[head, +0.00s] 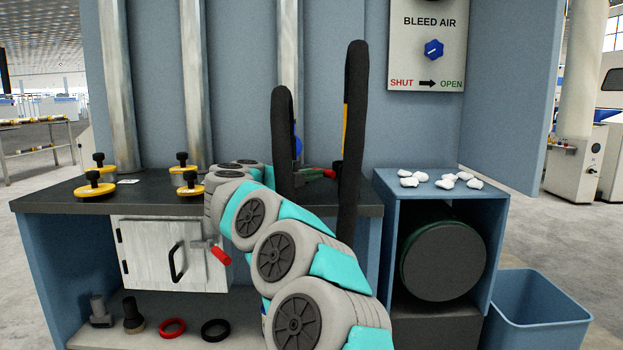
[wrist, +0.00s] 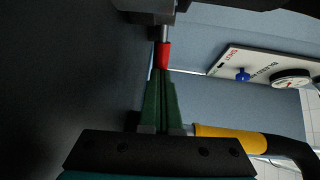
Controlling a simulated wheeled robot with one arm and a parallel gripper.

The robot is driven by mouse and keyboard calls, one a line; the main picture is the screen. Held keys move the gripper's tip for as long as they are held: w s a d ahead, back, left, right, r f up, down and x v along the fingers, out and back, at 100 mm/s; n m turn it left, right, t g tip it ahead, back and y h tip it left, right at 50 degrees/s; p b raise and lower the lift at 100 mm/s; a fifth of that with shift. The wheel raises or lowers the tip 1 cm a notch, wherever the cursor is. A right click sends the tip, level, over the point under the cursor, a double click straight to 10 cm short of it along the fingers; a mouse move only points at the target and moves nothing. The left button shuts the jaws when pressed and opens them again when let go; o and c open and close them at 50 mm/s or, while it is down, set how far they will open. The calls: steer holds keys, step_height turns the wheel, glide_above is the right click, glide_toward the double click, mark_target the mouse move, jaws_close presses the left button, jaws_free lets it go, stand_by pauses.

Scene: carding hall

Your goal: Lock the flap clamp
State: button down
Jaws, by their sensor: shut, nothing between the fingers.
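My gripper (wrist: 160,78) has green fingers pressed together. In the wrist view a red grip (wrist: 163,55) on a metal rod lies straight beyond the fingertips; whether they touch it I cannot tell. The rod runs into a dark block. In the head view my arm hides most of the gripper; a small red piece (head: 329,173) shows beside green at the bench top. A white flap (head: 148,254) with a black handle is below the bench. A red-gripped lever (head: 220,255), tilted down to the right, sits at its right edge. Which red grip is the flap clamp is unclear.
The dark bench top (head: 150,201) carries several yellow knobbed clamps (head: 94,186). Rings (head: 172,328) lie on the lower shelf. A BLEED AIR panel (head: 427,45) hangs at right. White tufts (head: 445,183) lie on a blue cabinet (head: 384,240), with a blue bin (head: 540,315) beside it.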

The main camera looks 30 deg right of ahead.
mark_target(326, 172)
steer(key=shift+s+d+n+t+y, duration=0.2)
steer(key=shift+d+n+t, duration=0.25)
steer(key=shift+t, duration=0.15)
steer(key=shift+s+d+n+t+y, duration=0.1)
steer(key=shift+d+n+t+y, duration=0.1)
steer(key=shift+d+n+t, duration=0.3)
steer(key=n+t, duration=0.1)
steer(key=d+n+t+y, duration=0.1)
steer(key=shift+r+t, duration=0.1)
steer(key=shift+t, duration=0.3)
steer(key=shift+w+d+y+p, duration=0.2)
steer(key=shift+d+y+p, duration=0.1)
steer(key=shift+d, duration=0.1)
steer(key=shift+w+d+p, duration=0.1)
steer(key=shift+d+p, duration=0.3)
steer(key=shift+d, duration=0.2)
steer(key=shift+s, duration=0.2)
steer(key=s+d+v, duration=0.1)
steer(key=s+v, duration=0.1)
steer(key=v, duration=1.1)
steer(key=shift+s+d+b, duration=0.3)
steer(key=shift+s, duration=0.1)
